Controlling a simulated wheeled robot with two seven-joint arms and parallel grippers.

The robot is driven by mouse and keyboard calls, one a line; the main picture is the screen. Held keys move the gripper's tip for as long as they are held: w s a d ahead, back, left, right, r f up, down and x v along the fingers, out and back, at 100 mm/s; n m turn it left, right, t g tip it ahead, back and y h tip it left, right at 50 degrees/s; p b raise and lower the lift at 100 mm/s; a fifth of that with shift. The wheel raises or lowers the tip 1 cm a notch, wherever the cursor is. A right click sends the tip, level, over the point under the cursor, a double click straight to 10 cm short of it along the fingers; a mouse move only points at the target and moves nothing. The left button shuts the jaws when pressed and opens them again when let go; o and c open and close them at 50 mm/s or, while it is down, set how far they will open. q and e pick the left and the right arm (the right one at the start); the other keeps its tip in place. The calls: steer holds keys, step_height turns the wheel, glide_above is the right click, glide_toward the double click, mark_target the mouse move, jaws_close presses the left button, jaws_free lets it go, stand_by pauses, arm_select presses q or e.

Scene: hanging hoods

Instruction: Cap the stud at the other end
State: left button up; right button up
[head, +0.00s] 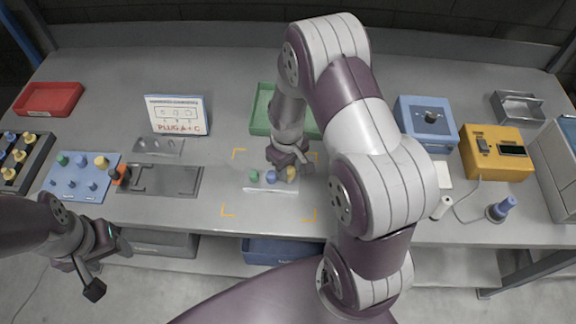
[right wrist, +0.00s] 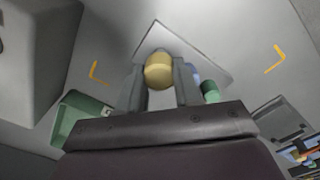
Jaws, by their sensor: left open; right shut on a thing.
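My right gripper (head: 290,163) is shut on a yellow hood (head: 291,174) over a white plate (head: 270,188). In the right wrist view the yellow hood (right wrist: 159,72) sits between the fingers; whether it touches the plate is unclear. A green hood (head: 254,176) and a blue hood (head: 271,177) stand beside it on the plate. A blue board (head: 68,173) at left carries several coloured pegs or hoods in two rows. An orange and black piece (head: 120,175) is at its right edge. My left gripper (head: 92,272) is open and empty, low in front of the table.
A sign (head: 177,115) reads "PLUG A + C". A grey tray (head: 165,179) lies right of the board. A green tray (head: 260,112) is behind the plate. A blue box (head: 428,123) and a yellow device (head: 495,153) stand at right. Orange corner marks surround the plate.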

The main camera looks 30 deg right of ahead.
steer(key=shift+f+b, duration=0.9)
steer(key=shift+f, duration=0.6)
stand_by(1.0)
steer(key=o, duration=1.1)
steer(key=shift+r, duration=0.1)
step_height(320, 180, up, 12)
steer(key=shift+a+r+b, duration=0.1)
steer(key=shift+r+b, duration=0.15)
steer(key=shift+b, duration=0.1)
steer(key=shift+f+m, duration=0.2)
steer(key=shift+m, duration=0.1)
steer(key=shift+m+t, duration=0.7)
steer(key=shift+m, duration=0.2)
steer(key=s+a, duration=0.1)
steer(key=s, duration=0.2)
steer(key=s+a+r, duration=0.1)
steer(key=s+a, duration=0.1)
steer(key=s, duration=0.1)
steer(key=s+a, duration=0.2)
steer(key=s, duration=0.1)
steer(key=shift+r, duration=0.3)
